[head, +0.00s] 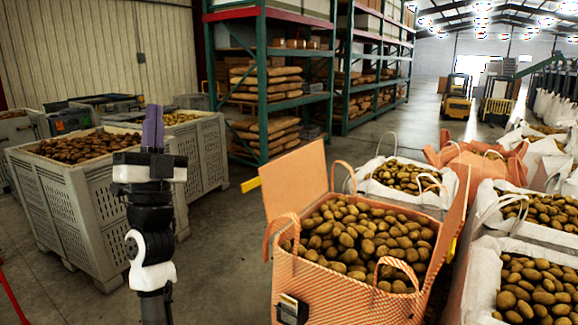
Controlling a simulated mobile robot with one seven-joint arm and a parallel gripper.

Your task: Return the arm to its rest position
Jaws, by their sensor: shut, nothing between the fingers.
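My gripper (153,128) is in the left part of the head view, at the top of my raised arm. Its purple fingers point up and are together, with nothing between them. My arm stands nearly vertical below it, in black and white links. The gripper overlaps the view of a grey crate of potatoes behind it; I see no contact with it.
A grey slatted crate (62,215) of potatoes stands at left. An orange bag (330,297) full of potatoes is at front right, with white bags (480,285) beside it. Green shelving (262,85) and forklifts (456,97) are behind. Bare floor lies between crate and bag.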

